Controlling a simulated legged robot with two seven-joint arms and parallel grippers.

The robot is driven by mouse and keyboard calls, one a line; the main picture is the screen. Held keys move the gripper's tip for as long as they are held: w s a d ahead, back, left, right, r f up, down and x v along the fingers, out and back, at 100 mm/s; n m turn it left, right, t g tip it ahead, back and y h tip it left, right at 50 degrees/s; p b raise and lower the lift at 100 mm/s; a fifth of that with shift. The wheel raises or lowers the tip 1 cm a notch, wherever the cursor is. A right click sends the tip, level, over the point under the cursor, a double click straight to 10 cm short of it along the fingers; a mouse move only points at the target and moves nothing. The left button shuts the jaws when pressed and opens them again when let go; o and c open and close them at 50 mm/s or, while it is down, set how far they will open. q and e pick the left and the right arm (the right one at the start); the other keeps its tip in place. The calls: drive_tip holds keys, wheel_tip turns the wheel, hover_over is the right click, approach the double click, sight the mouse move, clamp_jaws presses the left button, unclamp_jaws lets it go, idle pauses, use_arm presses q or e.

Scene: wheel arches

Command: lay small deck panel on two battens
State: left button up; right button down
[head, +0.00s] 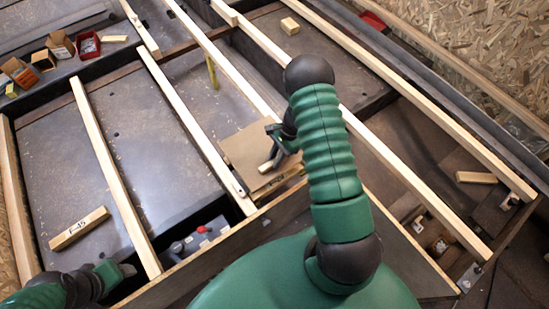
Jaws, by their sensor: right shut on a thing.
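The small deck panel (240,151) is a brown board in the middle of the head view. It lies across or just above the gap between two pale battens, one to its left (195,123) and one to its upper right (228,65). I cannot tell whether it touches both. My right gripper (270,158) is shut at the panel, by a short pale wooden piece on its top; my arm hides its right side. Dark marking shows on its near edge. My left gripper (128,270) is at the lower left, away from the panel; its jaw opening is unclear.
A labelled wood block (79,228) lies on the dark floor panel at left. Several small boxes (60,44) stand at the upper left. A yellow tool (212,73) is beyond the panel. A red-topped item (201,230) sits in the recess near the front. More battens run alongside.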

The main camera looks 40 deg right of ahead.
drive_tip(key=shift+s+f+b, duration=0.1)
drive_tip(key=shift+f+b, duration=0.5)
drive_tip(key=shift+f, duration=0.1)
wheel_tip(320, 180, down, 5)
drive_tip(key=b, duration=0.4)
drive_tip(key=shift+f+b, duration=0.6)
drive_tip(key=shift+f, duration=0.35)
drive_tip(key=shift+r, duration=0.15)
drive_tip(key=c, duration=1.2)
unclamp_jaws()
